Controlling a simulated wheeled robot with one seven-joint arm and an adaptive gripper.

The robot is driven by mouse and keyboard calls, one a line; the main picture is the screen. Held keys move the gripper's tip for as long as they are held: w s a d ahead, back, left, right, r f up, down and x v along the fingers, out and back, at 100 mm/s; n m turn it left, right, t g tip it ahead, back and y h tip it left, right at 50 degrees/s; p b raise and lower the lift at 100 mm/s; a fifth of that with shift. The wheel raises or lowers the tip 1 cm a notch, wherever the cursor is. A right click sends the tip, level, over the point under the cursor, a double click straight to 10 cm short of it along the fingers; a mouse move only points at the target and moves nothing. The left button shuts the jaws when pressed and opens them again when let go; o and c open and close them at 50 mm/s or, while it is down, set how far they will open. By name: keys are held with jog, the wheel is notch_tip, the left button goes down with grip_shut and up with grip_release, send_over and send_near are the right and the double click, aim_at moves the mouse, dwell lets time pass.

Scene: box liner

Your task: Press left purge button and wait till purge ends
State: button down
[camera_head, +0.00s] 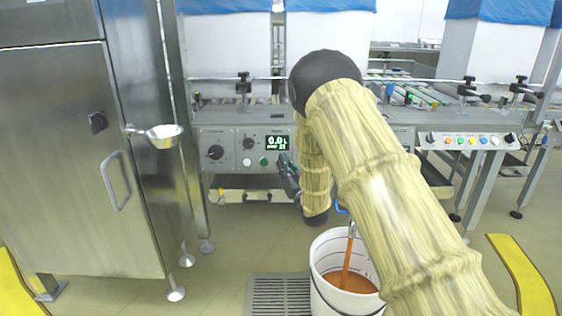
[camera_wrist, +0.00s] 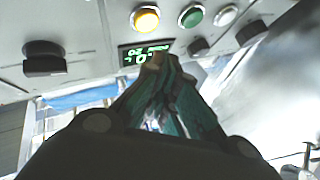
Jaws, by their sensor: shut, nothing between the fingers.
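The control panel (camera_head: 230,150) carries a lit green display (camera_head: 277,143) reading about 0.0 L. A white button (camera_head: 247,162) and a green button (camera_head: 264,161) show under it. The wrist view, turned upside down, shows a yellow button (camera_wrist: 145,19), the green button (camera_wrist: 192,16) and the white button (camera_wrist: 225,16) in a row. My gripper (camera_head: 283,159) is shut and empty, its tips in front of the panel near the display and the yellow button. Contact cannot be told. In the wrist view my gripper (camera_wrist: 160,62) covers part of the display (camera_wrist: 135,52).
A white bucket (camera_head: 325,298) holds orange liquid (camera_head: 360,284), and an orange stream (camera_head: 347,262) falls into it below my arm. A steel cabinet (camera_head: 70,170) stands left. A second button panel (camera_head: 470,141) is at right. A floor grate (camera_head: 278,296) lies beside the bucket.

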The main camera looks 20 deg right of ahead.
jog(key=s, duration=0.1)
jog(key=s+r+p, duration=0.1)
jog(key=shift+s+a, duration=0.3)
jog(key=shift+a, duration=0.1)
jog(key=shift+f, duration=0.1)
jog(key=s+f+m+g+h+p, duration=0.15)
jog(key=s+f+g, duration=0.35)
jog(key=s+f, duration=0.85)
jog(key=s+f+g+h+p, duration=0.15)
jog(key=s+f+g, duration=0.65)
jog(key=f, duration=0.9)
jog(key=s+a+f+g+p, duration=0.1)
jog(key=s+a+f+g, duration=0.15)
jog(key=s, duration=1.15)
jog(key=s+a+f+g, duration=0.1)
jog(key=s+f+g, duration=0.2)
jog(key=s, duration=1)
jog(key=s+a+f+g+p, duration=0.1)
jog(key=s+f+g, duration=0.15)
jog(key=s, duration=1.15)
notch_tip(320, 180, up, 38)
jog(key=w+p, duration=0.1)
jog(key=p, duration=3.7)
jog(key=shift+n+h, duration=0.4)
jog(key=shift+n, duration=0.05)
